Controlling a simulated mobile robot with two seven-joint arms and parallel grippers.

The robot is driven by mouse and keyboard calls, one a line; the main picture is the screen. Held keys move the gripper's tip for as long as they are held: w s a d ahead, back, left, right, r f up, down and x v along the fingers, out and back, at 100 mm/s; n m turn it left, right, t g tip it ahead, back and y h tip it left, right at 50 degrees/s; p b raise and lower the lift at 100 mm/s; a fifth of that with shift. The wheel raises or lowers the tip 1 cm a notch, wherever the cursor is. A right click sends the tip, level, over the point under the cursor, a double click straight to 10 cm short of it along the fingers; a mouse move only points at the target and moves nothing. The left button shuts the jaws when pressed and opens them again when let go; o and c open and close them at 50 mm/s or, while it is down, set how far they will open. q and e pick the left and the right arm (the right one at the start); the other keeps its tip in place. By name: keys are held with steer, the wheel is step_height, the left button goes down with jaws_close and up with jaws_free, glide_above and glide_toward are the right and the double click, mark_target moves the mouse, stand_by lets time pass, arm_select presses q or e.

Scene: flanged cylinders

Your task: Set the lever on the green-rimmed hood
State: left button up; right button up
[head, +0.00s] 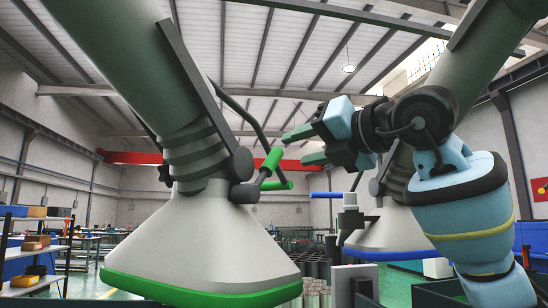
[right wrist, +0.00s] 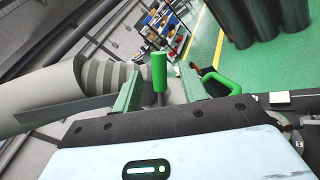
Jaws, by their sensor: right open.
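The green-rimmed hood (head: 205,240) is a large pale cone at the left of the head view, its rim (head: 200,291) green. Its lever has a green grip (head: 271,162) on a dark bent arm at the hood's neck, tilted up. My right gripper (head: 299,147) is open, just right of the grip, pointing left at it. In the right wrist view the green grip (right wrist: 159,71) shows between the two open fingers (right wrist: 160,84), with a gap on each side. How deep it lies between them I cannot tell. My left gripper is not in view.
A second green handle (head: 277,186) sits just below the lever grip. A blue-rimmed hood (head: 388,228) with a blue-handled lever (head: 327,195) hangs at the right, behind my right arm. Grey cylinders (head: 315,270) stand below, between the hoods. Shelves (head: 35,245) are at far left.

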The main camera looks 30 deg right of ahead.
mark_target(282, 152)
steer(key=shift+s+d+r+m, duration=0.15)
steer(key=shift+s+d+m, duration=0.15)
steer(key=shift+m, duration=0.7)
steer(key=shift+x, duration=3.9)
steer(key=shift+s+a, duration=0.1)
steer(key=shift+a, duration=0.05)
jaws_close()
